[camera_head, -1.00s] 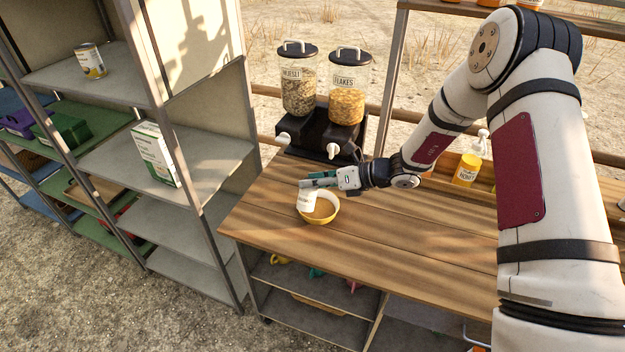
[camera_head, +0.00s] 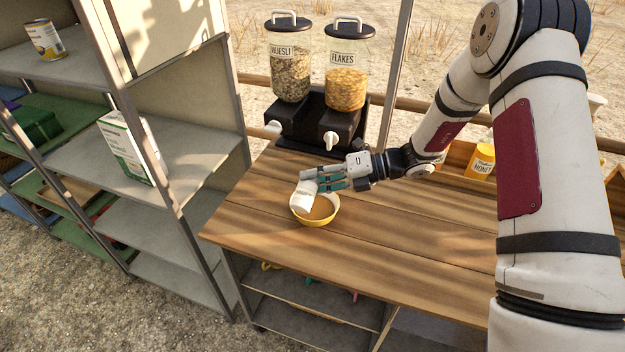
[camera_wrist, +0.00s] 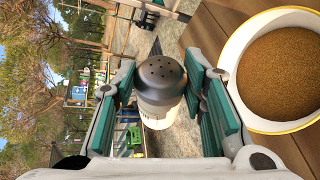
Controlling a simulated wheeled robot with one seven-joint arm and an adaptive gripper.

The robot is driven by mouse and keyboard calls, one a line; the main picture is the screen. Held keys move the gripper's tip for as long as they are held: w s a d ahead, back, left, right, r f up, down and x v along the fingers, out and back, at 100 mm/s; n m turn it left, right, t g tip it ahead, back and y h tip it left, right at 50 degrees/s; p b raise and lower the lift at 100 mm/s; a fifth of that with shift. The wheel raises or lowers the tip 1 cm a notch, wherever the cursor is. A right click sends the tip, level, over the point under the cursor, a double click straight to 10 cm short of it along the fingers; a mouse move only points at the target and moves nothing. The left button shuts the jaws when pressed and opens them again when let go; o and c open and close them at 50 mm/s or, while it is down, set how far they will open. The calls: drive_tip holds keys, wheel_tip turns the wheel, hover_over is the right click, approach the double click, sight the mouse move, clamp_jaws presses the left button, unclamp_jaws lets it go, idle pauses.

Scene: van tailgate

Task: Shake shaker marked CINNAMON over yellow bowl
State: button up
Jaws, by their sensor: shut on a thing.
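My gripper (camera_head: 326,180) is shut on a small white shaker (camera_head: 304,196), which is tilted low over the left part of the yellow bowl (camera_head: 330,219). In the wrist view the shaker (camera_wrist: 157,112) sits between the green finger pads, its dark grey perforated cap (camera_wrist: 160,76) towards the camera. The shaker's lettering is too small to read. The yellow bowl stands on the wooden worktop. In the wrist view the bowl (camera_wrist: 233,72) is on the right, with brown grainy contents inside.
A dispenser with two jars, MUESLI (camera_head: 289,68) and FLAKES (camera_head: 346,86), stands behind the bowl. Grey shelves with a carton (camera_head: 131,148) and a can (camera_head: 46,40) stand left. The front worktop (camera_head: 400,265) is clear.

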drive_tip(key=f+m+y+b, duration=0.1)
drive_tip(key=m+b, duration=0.1)
drive_tip(key=m, duration=0.1)
drive_tip(key=w+f+m+g+y+b, duration=0.1)
drive_tip(key=m+b, duration=0.1)
drive_tip(key=b, duration=0.1)
drive_tip(key=w+d+f+m+y+b, duration=0.1)
drive_tip(key=m+y+b, duration=0.1)
drive_tip(key=m+b, duration=0.1)
drive_tip(key=shift+w+f+m+g, duration=0.1)
drive_tip(key=shift+f+m+g, duration=0.1)
drive_tip(key=shift+m+g, duration=0.1)
drive_tip(key=shift+r, duration=0.1)
wheel_tip(320, 180, up, 5)
drive_tip(key=shift+f+p, duration=0.1)
drive_tip(key=shift+p, duration=0.95)
drive_tip(key=shift+f, duration=0.1)
wheel_tip(320, 180, down, 5)
drive_tip(key=shift+r+b, duration=0.1)
drive_tip(key=shift+b, duration=1.05)
